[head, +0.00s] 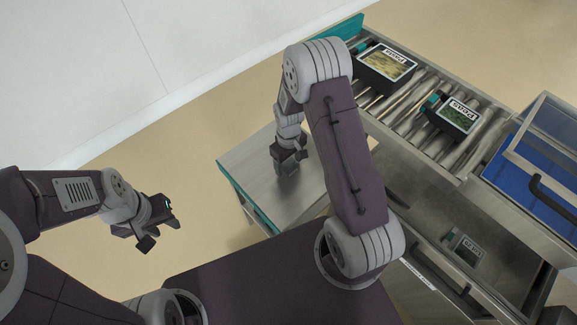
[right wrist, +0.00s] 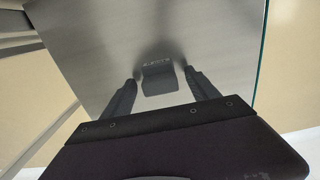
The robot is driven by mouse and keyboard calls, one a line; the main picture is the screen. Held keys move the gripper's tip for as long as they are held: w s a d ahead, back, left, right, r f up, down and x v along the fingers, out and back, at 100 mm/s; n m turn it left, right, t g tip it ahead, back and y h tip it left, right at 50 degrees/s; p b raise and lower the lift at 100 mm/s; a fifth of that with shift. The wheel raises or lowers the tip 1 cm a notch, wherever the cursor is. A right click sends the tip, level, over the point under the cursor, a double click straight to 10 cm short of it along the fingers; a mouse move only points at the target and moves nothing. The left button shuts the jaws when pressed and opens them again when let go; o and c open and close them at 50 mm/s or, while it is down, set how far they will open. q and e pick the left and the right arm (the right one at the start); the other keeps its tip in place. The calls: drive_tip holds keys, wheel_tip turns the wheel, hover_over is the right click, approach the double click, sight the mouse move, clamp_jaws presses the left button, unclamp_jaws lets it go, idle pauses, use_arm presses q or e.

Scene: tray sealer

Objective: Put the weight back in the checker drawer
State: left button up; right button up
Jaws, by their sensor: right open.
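A small grey block with lettering on its top edge, seemingly the weight (right wrist: 160,80), is on a steel surface (right wrist: 95,45) in the right wrist view. My right gripper (right wrist: 160,86) is open, with one finger on each side of the block; I cannot tell whether they touch it. In the head view my right gripper (head: 289,165) is low over the steel side table (head: 250,165), and the weight is hard to make out there. A drawer (head: 435,225) stands open at the lower right, with a labelled dark tray (head: 466,247) inside. My left gripper (head: 160,228) is open and empty at the left.
A roller conveyor (head: 405,105) at the upper right carries two labelled black trays, one (head: 386,66) further back and one (head: 456,115) nearer. A blue-floored machine with a clear cover and black handle (head: 550,190) stands at the right. The floor between my arms is clear.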

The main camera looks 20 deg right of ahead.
sight(289, 161)
clamp_jaws()
wheel_tip(289, 161, up, 5)
drive_tip(key=shift+f+p, duration=0.15)
drive_tip(key=shift+p, duration=0.2)
drive_tip(key=s+d+r, duration=0.2)
drive_tip(key=s+r, duration=0.1)
drive_tip(key=s, duration=0.2)
drive_tip(key=s+d+r, duration=0.2)
drive_tip(key=s+r, duration=0.1)
drive_tip(key=s, duration=0.3)
drive_tip(key=shift+d+r+p, duration=0.2)
drive_tip(key=shift+d+p, duration=0.05)
drive_tip(key=shift+p, duration=0.1)
